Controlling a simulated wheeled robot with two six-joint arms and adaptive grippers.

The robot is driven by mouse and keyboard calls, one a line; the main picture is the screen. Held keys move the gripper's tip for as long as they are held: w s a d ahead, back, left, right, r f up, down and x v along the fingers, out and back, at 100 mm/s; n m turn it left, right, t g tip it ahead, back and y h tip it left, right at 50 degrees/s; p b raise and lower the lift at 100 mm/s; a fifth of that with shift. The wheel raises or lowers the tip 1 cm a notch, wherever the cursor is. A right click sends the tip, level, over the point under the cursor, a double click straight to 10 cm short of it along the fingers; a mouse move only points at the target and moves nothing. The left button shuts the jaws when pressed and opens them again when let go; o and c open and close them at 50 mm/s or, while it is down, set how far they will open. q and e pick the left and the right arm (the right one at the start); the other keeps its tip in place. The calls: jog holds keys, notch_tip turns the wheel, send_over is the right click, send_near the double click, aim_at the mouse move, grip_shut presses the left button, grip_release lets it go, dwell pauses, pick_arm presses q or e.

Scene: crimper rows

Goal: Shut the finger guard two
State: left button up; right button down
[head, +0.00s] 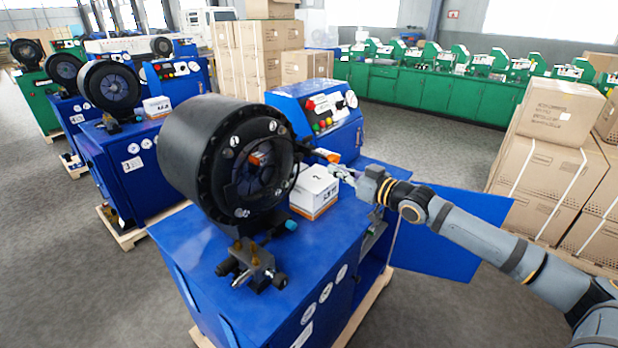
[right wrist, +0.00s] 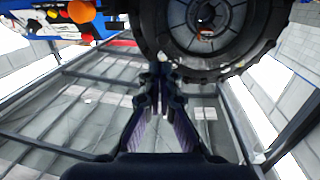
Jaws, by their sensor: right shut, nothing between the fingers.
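The nearest blue crimping machine (head: 235,262) carries a big black round head (head: 205,150). A dark round guard-like part (head: 262,180) is at the front of the head, with a small orange piece near its middle. A black bar with an orange end (head: 327,155) sticks out to the right of the head; I cannot tell how far the guard stands open. My right gripper (head: 338,171) is shut and empty, just right of that orange end, above a white box (head: 315,190). In the right wrist view its fingertips (right wrist: 160,72) are just below the head's rim (right wrist: 215,72). My left gripper is not in view.
A blue control panel (head: 320,108) with coloured buttons stands behind the box. A brass-coloured fitting (head: 253,262) sits on the machine's front top. An open blue door (head: 450,235) is below my right arm. Stacked cartons (head: 545,170) stand at the right.

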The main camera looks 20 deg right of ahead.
aim_at(301, 157)
pick_arm(q)
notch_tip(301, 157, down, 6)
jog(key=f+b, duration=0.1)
jog(key=b, duration=0.4)
pick_arm(e)
jog(key=p+x, duration=0.1)
jog(key=x, duration=0.2)
jog(key=p+x, duration=0.2)
jog(key=x, duration=0.1)
jog(key=p+x, duration=0.2)
jog(key=x, duration=0.1)
jog(key=shift+w+a+r, duration=0.1)
jog(key=shift+a+r, duration=0.15)
jog(key=shift+a, duration=0.15)
jog(key=shift+w+a+f, duration=0.15)
jog(key=shift+w, duration=0.2)
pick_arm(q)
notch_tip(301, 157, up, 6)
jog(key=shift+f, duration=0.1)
